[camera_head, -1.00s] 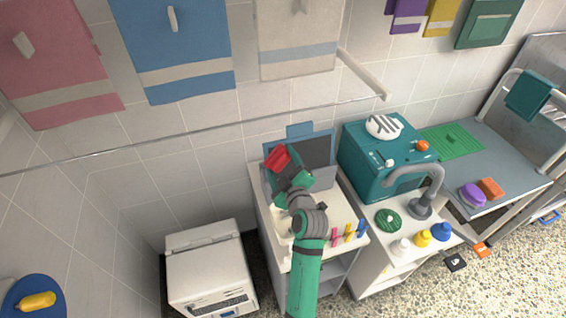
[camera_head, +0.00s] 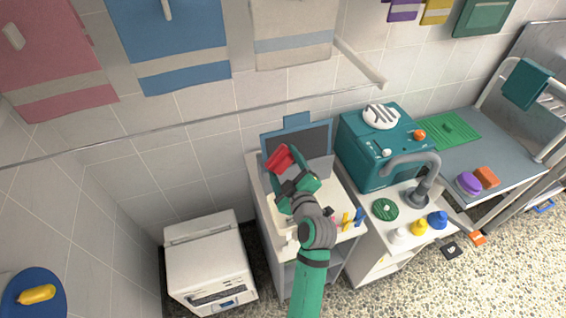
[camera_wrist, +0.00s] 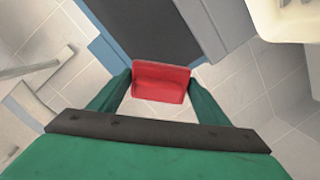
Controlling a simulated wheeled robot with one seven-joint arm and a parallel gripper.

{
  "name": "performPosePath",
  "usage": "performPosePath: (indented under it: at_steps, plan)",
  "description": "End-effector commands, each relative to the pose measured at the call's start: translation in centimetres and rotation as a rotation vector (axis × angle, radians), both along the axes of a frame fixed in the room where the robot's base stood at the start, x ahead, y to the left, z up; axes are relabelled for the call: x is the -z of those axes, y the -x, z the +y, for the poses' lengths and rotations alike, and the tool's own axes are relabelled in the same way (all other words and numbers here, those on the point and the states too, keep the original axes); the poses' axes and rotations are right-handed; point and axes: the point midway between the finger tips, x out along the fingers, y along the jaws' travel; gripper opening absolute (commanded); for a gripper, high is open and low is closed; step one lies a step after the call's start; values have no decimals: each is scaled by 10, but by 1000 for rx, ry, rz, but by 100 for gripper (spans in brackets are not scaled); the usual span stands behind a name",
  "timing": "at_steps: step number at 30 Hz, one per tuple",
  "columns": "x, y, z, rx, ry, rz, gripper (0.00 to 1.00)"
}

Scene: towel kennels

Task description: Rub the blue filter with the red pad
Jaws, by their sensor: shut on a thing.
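The blue filter (camera_head: 312,141) stands upright against the wall at the back of the white counter. It has a blue frame, a tab on top and a dark grey face. My gripper (camera_head: 285,172) is shut on the red pad (camera_head: 279,157) in front of the filter's left part. In the wrist view the red pad (camera_wrist: 160,77) sits between both green fingers, with the filter's dark face (camera_wrist: 158,25) just beyond it. I cannot tell whether the pad touches the filter. The hand and pad hide the filter's lower left corner.
A teal machine (camera_head: 378,150) stands close on the right. Small colored clips (camera_head: 348,219) lie on the counter's front right. A white boxy unit (camera_head: 210,262) stands lower left. A rail (camera_head: 200,128) and hanging towels (camera_head: 170,45) are above.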

Motion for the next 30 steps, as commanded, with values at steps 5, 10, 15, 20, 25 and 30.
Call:
performPosePath:
  at_steps: [5,10,15,20,25,30]
  plan:
    - [0,1,-1,1,0,-1,52]
    - [-2,9,-4,2,0,-1,52]
    - [-5,23,-8,2,0,-1,52]
    - [-6,28,-10,1,1,0,52]
    - [-6,28,-10,1,1,-1,52]
    - [-6,28,-9,1,0,-1,52]
